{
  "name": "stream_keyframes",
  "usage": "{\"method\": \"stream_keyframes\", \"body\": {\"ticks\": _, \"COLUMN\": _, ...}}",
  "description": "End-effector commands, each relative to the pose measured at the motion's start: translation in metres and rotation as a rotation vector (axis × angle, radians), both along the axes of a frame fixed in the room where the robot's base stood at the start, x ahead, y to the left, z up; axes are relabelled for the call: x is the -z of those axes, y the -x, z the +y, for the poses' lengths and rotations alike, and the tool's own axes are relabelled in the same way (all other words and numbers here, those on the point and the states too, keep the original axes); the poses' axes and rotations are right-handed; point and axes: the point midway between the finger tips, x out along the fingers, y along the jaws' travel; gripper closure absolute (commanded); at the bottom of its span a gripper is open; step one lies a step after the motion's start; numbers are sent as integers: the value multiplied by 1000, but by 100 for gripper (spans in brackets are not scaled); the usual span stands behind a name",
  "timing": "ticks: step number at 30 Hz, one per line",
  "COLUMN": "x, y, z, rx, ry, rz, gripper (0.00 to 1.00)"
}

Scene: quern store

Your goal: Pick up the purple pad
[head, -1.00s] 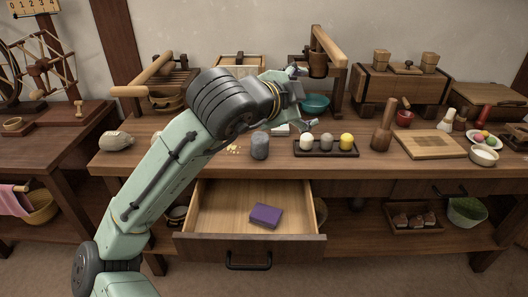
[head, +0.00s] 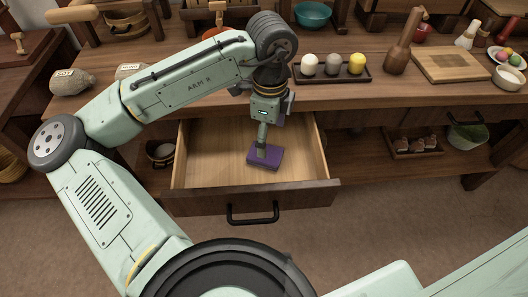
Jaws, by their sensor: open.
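The purple pad (head: 273,160) lies flat on the pale wooden floor of the open drawer (head: 205,160), near the drawer's front right. My gripper (head: 262,148) points down into the drawer, directly over the pad. Its jaws are open. One finger shows in front of the pad's left part and hides some of it; the other finger is not clearly seen. I cannot tell whether the fingertips touch the pad.
The drawer's front panel with a black handle (head: 252,218) sticks out from the bench. On the bench top, a dark tray (head: 323,76) holds three egg-like things. A wooden pestle (head: 400,50) and a cutting board (head: 450,64) stand to the right. The drawer's left half is clear.

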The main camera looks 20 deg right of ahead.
Motion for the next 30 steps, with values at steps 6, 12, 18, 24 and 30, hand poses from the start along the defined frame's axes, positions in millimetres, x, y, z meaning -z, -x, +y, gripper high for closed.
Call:
{"method": "stream_keyframes", "body": {"ticks": 6, "x": 21, "y": 0, "z": 0, "rx": -1, "ry": 3, "rz": 0, "gripper": 25}}
{"method": "stream_keyframes", "body": {"ticks": 12, "x": 47, "y": 2, "z": -1, "rx": -1, "ry": 0, "rz": 0, "gripper": 25}}
{"method": "stream_keyframes", "body": {"ticks": 18, "x": 70, "y": 2, "z": -2, "rx": -2, "ry": 2, "rz": -1, "gripper": 25}}
{"method": "stream_keyframes", "body": {"ticks": 24, "x": 72, "y": 2, "z": -2, "rx": -2, "ry": 4, "rz": -2, "gripper": 25}}
{"method": "stream_keyframes", "body": {"ticks": 30, "x": 72, "y": 2, "z": -2, "rx": -2, "ry": 3, "rz": -1, "gripper": 34}}
